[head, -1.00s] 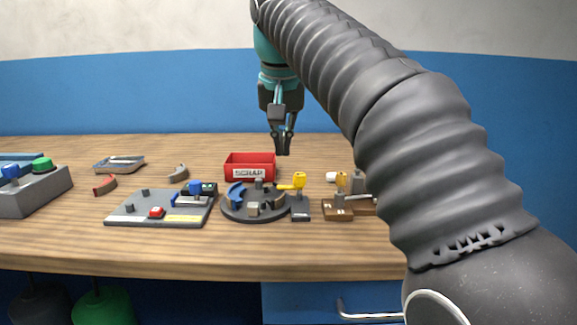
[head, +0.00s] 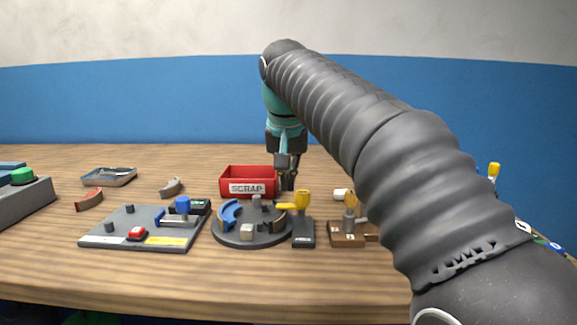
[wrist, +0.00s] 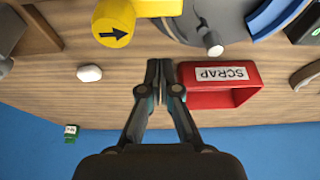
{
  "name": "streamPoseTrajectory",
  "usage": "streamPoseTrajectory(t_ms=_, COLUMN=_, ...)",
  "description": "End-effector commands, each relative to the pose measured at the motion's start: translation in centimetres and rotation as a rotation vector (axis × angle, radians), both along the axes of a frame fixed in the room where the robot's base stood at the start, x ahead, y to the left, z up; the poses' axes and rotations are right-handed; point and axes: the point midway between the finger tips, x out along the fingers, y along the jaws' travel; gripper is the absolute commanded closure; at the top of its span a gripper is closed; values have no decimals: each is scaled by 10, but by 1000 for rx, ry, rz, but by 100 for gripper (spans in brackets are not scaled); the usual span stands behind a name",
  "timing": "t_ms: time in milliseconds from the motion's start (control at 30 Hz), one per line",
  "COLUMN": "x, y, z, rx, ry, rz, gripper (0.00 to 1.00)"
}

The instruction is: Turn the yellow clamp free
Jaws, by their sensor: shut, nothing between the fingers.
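The yellow clamp (head: 302,200) stands on a dark block at the right edge of a round grey fixture (head: 252,237), its yellow arm pointing left over the fixture. In the wrist view a yellow knob with a black arrow (wrist: 110,18) shows at the top edge. My gripper (head: 288,184) is behind the clamp, beside the red scrap box, clear of the clamp. Its fingers are together and empty, as the wrist view also shows (wrist: 165,72). My arm hides the right part of the bench.
The red scrap box (head: 235,188) stands close left of my gripper. A grey board (head: 118,227) with a blue knob and red button is at left. A brown block fixture (head: 345,238) is right of the clamp. Curved pieces and a metal tray (head: 108,177) lie further left.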

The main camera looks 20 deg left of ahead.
Motion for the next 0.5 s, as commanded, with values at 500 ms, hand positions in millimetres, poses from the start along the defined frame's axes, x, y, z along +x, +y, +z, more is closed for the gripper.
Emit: streamPoseTrajectory(t_ms=500, x=-34, y=-10, z=-11, rx=1, ry=-1, rz=-2, gripper=100)
